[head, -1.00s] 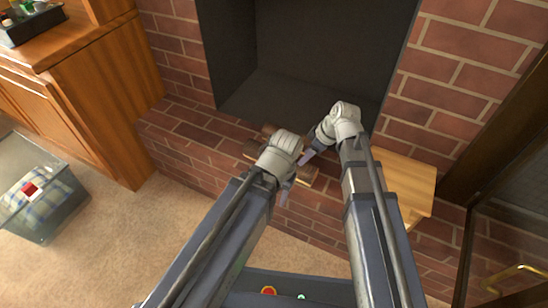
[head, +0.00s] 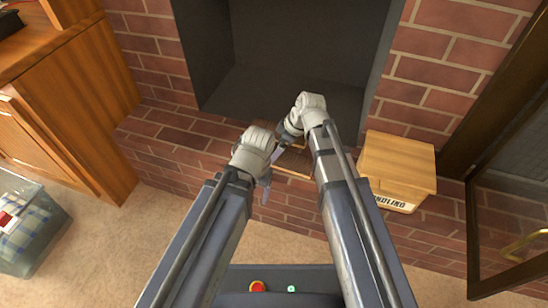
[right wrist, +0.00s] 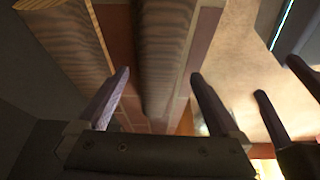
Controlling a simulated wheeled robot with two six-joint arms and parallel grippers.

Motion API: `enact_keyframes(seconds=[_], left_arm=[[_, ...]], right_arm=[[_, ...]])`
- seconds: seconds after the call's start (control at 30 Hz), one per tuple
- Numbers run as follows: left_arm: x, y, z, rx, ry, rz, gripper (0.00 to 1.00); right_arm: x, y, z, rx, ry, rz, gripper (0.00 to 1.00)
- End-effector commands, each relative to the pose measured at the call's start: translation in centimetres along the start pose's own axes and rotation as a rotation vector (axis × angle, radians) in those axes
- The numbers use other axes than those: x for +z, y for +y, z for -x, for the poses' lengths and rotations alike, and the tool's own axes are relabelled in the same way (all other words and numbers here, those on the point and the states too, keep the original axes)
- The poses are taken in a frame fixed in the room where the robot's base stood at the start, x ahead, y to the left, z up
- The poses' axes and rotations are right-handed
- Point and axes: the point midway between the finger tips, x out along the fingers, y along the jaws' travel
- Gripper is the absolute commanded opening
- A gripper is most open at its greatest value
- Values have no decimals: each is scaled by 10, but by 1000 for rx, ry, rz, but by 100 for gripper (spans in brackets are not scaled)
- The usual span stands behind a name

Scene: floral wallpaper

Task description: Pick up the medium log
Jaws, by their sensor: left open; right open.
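Brown logs (head: 294,160) lie on the brick hearth, mostly hidden behind my arms in the head view. In the right wrist view, one log (right wrist: 165,45) runs between the fingertips of my right gripper (right wrist: 158,73), and another log (right wrist: 68,40) lies to its left. I cannot tell which is the medium log. My right gripper is open, its fingers spread either side of the middle log, with contact unclear. Its fingers are hidden in the head view. My left gripper (head: 272,172) is open and empty beside the logs, and its fingers also show in the right wrist view (right wrist: 275,75).
The dark fireplace opening (head: 290,60) is behind the logs. A wooden box (head: 397,168) with a partly readable label stands on the hearth to the right. A wooden cabinet (head: 70,120) and a clear bin (head: 28,225) are at left. A glass door (head: 510,210) is at right.

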Motion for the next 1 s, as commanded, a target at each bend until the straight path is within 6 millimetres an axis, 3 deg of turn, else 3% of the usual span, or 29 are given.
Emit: enact_keyframes(seconds=[0.37,0.67,1.0], left_arm=[[-3,4,-45,0,2,4,76],[-3,4,-45,0,2,4,76],[-3,4,-45,0,2,4,76]], right_arm=[[5,2,-47,0,0,1,100],[3,2,-48,0,0,0,100],[3,2,-48,0,0,0,64]])
